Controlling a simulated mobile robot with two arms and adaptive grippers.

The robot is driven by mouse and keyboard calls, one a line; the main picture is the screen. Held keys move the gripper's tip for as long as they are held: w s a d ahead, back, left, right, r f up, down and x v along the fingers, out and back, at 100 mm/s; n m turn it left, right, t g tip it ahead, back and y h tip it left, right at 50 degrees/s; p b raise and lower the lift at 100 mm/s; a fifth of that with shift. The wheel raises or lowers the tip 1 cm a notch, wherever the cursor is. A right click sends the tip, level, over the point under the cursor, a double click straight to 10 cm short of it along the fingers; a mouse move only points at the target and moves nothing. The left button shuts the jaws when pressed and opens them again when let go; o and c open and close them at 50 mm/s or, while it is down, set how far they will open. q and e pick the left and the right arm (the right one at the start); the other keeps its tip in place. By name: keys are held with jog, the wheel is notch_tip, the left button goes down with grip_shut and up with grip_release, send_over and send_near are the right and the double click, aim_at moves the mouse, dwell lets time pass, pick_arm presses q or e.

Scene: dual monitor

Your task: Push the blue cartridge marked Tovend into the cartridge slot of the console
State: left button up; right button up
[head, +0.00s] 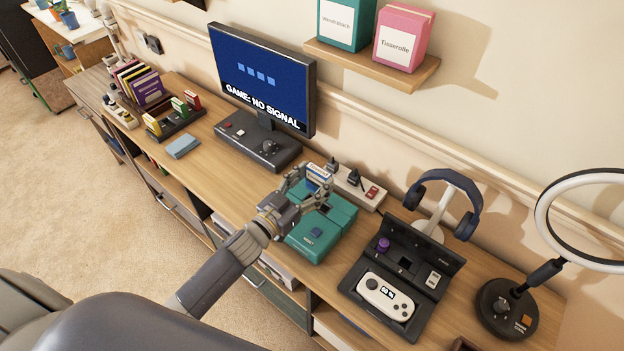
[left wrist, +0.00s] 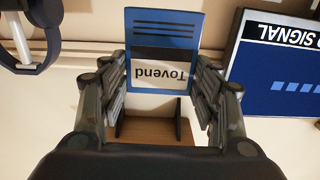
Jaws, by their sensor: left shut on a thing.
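The blue cartridge (head: 319,174) has a white label. The label reads "Tovend", upside down, in the left wrist view (left wrist: 163,55). My left gripper (head: 309,186) is shut on the cartridge and holds it upright above the teal console (head: 318,234). The console sits on the wooden desk, and the gripper hides part of its top, so the slot does not show clearly. I cannot tell whether the cartridge touches the console. My right gripper is not in view.
A white power strip (head: 355,187) lies behind the console. A black case with a white handheld (head: 386,297), a headphone stand (head: 436,215) and a ring lamp (head: 507,308) stand to the right.

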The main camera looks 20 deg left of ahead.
aim_at(315, 190)
pick_arm(q)
notch_tip(315, 190, down, 4)
jog(key=b, duration=0.2)
jog(key=shift+r+b, duration=0.15)
jog(key=shift+b, duration=0.15)
jog(key=shift+f, duration=0.4)
dwell(0.5)
dwell(0.9)
dwell(0.3)
jog(key=shift+f+b, duration=0.45)
jog(key=shift+f, duration=0.3)
jog(key=shift+f+b, duration=0.9)
jog(key=shift+f, duration=0.25)
jog(key=o, duration=1.1)
